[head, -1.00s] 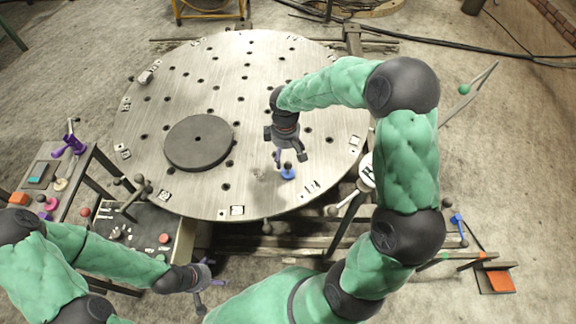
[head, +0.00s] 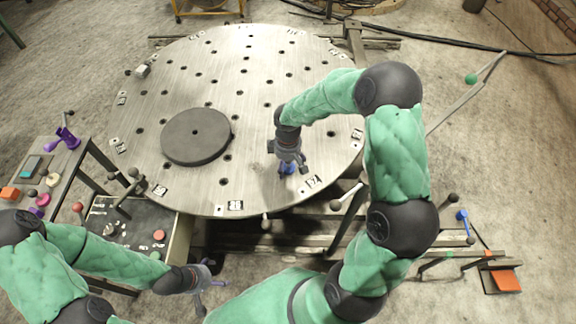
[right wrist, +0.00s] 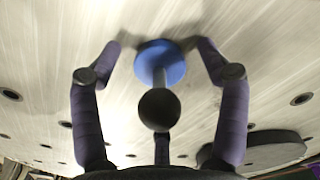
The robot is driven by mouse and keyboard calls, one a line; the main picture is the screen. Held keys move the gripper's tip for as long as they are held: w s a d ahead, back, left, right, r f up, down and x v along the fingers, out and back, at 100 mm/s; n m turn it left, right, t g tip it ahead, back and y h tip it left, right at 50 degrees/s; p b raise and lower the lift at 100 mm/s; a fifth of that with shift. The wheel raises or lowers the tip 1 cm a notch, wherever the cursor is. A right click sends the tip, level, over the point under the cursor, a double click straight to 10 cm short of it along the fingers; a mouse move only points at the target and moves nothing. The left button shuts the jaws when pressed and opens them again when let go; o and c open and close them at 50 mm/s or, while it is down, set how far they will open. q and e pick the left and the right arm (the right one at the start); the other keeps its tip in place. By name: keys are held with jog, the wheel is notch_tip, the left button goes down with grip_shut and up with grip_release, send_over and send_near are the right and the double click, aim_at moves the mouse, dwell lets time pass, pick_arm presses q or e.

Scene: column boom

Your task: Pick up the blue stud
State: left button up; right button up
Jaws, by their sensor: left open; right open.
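The blue stud (head: 287,169) stands on the round metal table near its front edge. In the right wrist view it shows as a blue disc base (right wrist: 173,62) with a grey stem and a dark ball on top. My right gripper (head: 288,164) is over the stud, partly hiding it in the head view. In the right wrist view its open fingers (right wrist: 172,52) are on either side of the blue base, with visible gaps. My left gripper (head: 208,278) is open and empty at the lower left, away from the table.
A dark round disc (head: 196,136) lies on the round perforated table (head: 240,70), left of the right gripper. A side bench (head: 60,180) with small coloured parts and a control panel (head: 130,230) with knobs stand at the left.

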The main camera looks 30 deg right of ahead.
jog(key=c, duration=1.3)
jog(key=shift+r, duration=0.2)
jog(key=shift+r+p, duration=0.5)
jog(key=shift+r, duration=0.15)
notch_tip(320, 180, up, 2)
jog(key=shift+a+r+p, duration=0.1)
jog(key=shift+r+p, duration=0.1)
jog(key=shift+p, duration=0.45)
jog(key=s+a+r+p, duration=0.1)
jog(key=s+a+r, duration=0.2)
jog(key=s+a+r+p, duration=0.2)
jog(key=s+a+r, duration=0.1)
jog(key=a, duration=0.1)
jog(key=s+a+r+p, duration=0.1)
jog(key=s+a+r, duration=0.2)
jog(key=shift+a, duration=0.3)
jog(key=shift+w, duration=0.1)
